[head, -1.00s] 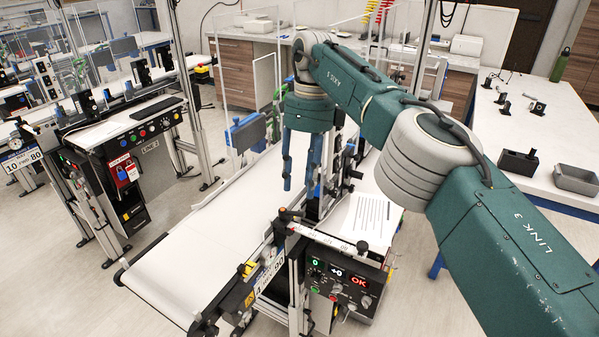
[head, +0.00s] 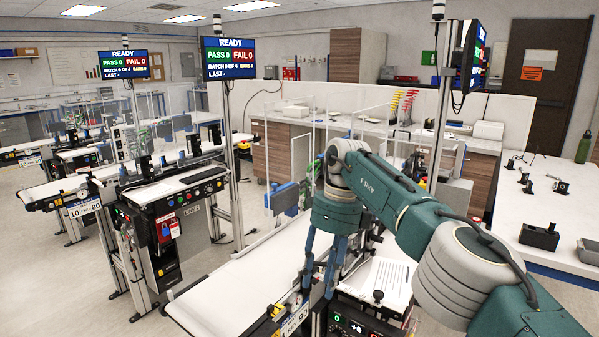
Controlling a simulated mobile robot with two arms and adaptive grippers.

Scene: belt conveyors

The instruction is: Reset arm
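My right gripper (head: 318,289) hangs from the green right arm, which comes in from the right. Its two blue-grey fingers point down and stand apart with nothing visible between them. It appears over the right side of the white conveyor belt (head: 225,294), in front of the belt's side fittings. Whether the fingertips touch anything there is hard to tell. My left arm and gripper are not in view.
A control box (head: 350,326) and a printed sheet (head: 388,279) lie close to the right gripper. Clear panels and a post with a READY screen (head: 229,58) rise behind the belt. A white bench (head: 560,215) at right holds a black holder (head: 539,237) and grey bin (head: 588,251).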

